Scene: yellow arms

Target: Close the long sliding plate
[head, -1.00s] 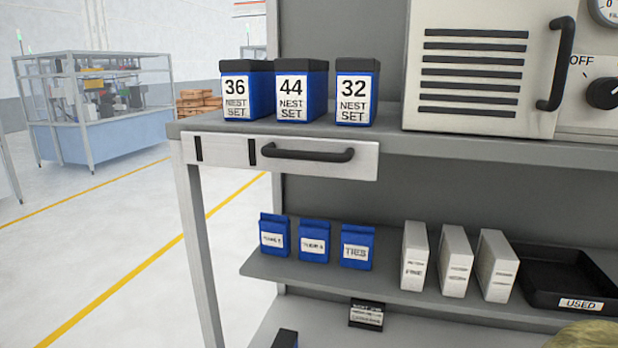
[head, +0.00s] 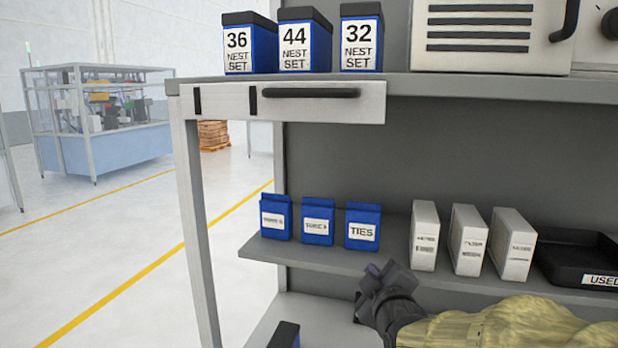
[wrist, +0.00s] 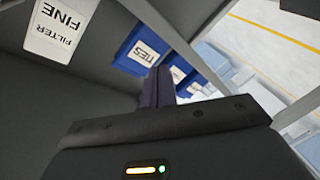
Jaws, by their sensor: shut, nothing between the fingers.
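The long sliding plate (head: 330,103) is a white panel with a long black bar handle (head: 311,93) and two black strips near its left end. It sits along the front edge of the upper shelf, under the blue boxes. Its position along its track cannot be told for certain. My gripper (head: 375,278) is shut and empty, in front of the lower shelf, below and right of the plate and apart from it. In the wrist view my gripper (wrist: 160,88) points toward the blue TIES box. The plate cannot be made out in the wrist view.
Blue NEST SET boxes (head: 305,42) and a white vented unit (head: 490,35) stand on the upper shelf. The TIES box (head: 363,228), white filter boxes (head: 468,240) and a black tray (head: 570,265) are on the lower shelf. Open floor lies left of the frame post (head: 200,230).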

